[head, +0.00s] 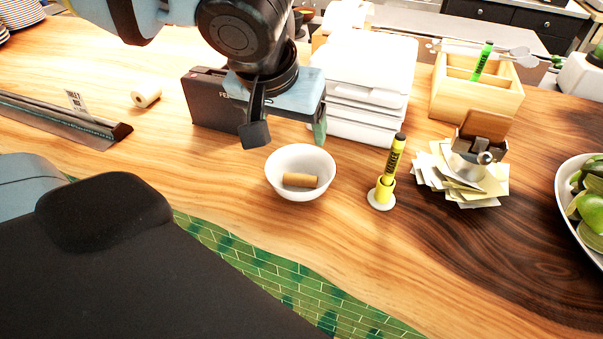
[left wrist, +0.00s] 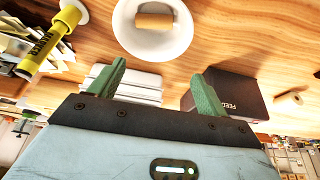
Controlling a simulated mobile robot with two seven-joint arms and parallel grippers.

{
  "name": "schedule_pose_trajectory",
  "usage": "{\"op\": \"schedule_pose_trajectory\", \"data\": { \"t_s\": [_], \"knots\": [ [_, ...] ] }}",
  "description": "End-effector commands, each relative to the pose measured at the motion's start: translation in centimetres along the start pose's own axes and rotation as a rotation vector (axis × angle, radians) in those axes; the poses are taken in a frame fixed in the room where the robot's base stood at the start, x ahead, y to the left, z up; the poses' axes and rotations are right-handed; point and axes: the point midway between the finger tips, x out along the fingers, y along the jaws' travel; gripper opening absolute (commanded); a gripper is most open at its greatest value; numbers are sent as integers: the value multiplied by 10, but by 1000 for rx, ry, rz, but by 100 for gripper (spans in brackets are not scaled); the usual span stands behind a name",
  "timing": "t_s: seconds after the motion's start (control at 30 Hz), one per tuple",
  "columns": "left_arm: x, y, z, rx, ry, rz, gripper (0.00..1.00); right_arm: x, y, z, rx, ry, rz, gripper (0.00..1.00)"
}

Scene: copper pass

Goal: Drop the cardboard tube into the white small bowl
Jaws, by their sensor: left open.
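The cardboard tube (head: 300,180) lies on its side inside the white small bowl (head: 275,166), on the wooden counter. In the left wrist view the tube (left wrist: 154,21) lies in the bowl (left wrist: 150,50) at the top. My left gripper (head: 287,139) is above and just behind the bowl, apart from it. Its two green fingers are spread with nothing between them, as the left wrist view (left wrist: 157,85) shows. My right gripper is not in view.
A yellow marker (head: 391,165) stands in a small holder right of the bowl. A dark box (head: 207,101) and stacked white containers (head: 359,85) stand behind. Paper notes (head: 433,170) lie farther right. Bare wood lies left of the bowl.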

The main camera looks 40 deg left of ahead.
Motion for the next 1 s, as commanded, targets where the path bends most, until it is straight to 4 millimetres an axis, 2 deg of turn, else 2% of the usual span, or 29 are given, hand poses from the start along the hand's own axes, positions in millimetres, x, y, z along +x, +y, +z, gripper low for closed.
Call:
{"op": "schedule_pose_trajectory", "data": {
  "t_s": [0.17,0.6,0.77,1.0],
  "knots": [
    [-6,0,-1,0,3,0,76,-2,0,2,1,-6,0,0],
    [-69,0,-1,-1,6,1,76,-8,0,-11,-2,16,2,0],
    [-78,0,0,0,2,1,76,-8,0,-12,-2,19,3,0],
    [-78,0,0,0,0,0,76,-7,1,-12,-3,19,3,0]
  ]
}}
